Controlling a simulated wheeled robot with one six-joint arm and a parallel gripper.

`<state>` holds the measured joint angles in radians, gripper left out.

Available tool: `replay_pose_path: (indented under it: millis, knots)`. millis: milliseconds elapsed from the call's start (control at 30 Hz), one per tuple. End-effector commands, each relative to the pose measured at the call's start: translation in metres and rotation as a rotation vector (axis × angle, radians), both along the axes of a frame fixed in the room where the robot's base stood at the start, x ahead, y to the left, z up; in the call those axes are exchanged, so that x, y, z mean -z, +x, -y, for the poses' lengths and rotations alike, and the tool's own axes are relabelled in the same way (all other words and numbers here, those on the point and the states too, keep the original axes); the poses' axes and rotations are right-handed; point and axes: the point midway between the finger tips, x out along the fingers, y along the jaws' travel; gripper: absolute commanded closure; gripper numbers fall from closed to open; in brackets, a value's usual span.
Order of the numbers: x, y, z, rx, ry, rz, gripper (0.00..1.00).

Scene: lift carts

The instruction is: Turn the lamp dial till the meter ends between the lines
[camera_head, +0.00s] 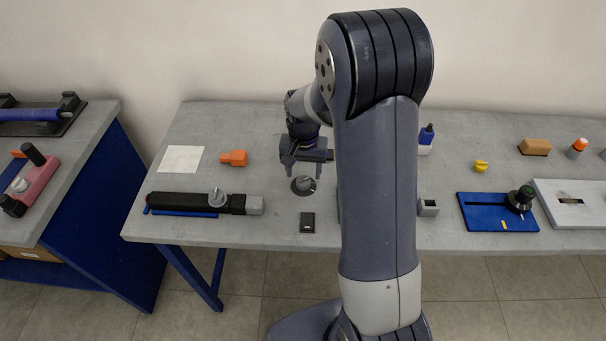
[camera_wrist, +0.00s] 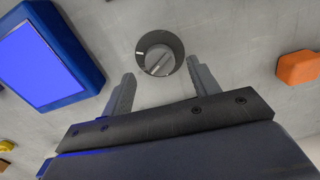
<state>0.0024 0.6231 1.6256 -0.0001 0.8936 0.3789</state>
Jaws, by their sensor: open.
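The dial (camera_head: 304,185) is a grey knob on a dark round disc on the bench, left of my arm. In the wrist view the dial (camera_wrist: 160,55) shows a pale pointer line and a small white mark on the disc's left edge. My gripper (camera_head: 303,168) points down just behind the dial in the head view. In the wrist view my gripper (camera_wrist: 161,73) is open, its fingers to either side below the knob, with nothing held. A blue-framed box with a bright blue face (camera_wrist: 45,60) is left of the dial. No meter lines are readable on it.
A small black box (camera_head: 307,223) lies in front of the dial. An orange block (camera_head: 233,158), a white sheet (camera_head: 181,159) and a long black tool (camera_head: 185,204) lie left. A blue plate with a black knob (camera_head: 485,212) is right. My arm hides the bench's middle.

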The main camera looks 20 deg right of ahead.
Motion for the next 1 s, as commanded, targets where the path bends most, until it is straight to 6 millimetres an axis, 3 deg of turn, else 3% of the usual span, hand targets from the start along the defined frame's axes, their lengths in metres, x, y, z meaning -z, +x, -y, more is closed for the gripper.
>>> replay_pose_path:
  millis: [200,567,1000]
  knots:
    - [0.024,0.0,0.0,0.0,0.0,-0.001,0.43]
    - [0.029,0.0,0.0,-0.001,0.0,0.001,0.43]
    - [0.029,0.0,0.0,-0.001,0.0,0.001,0.78]
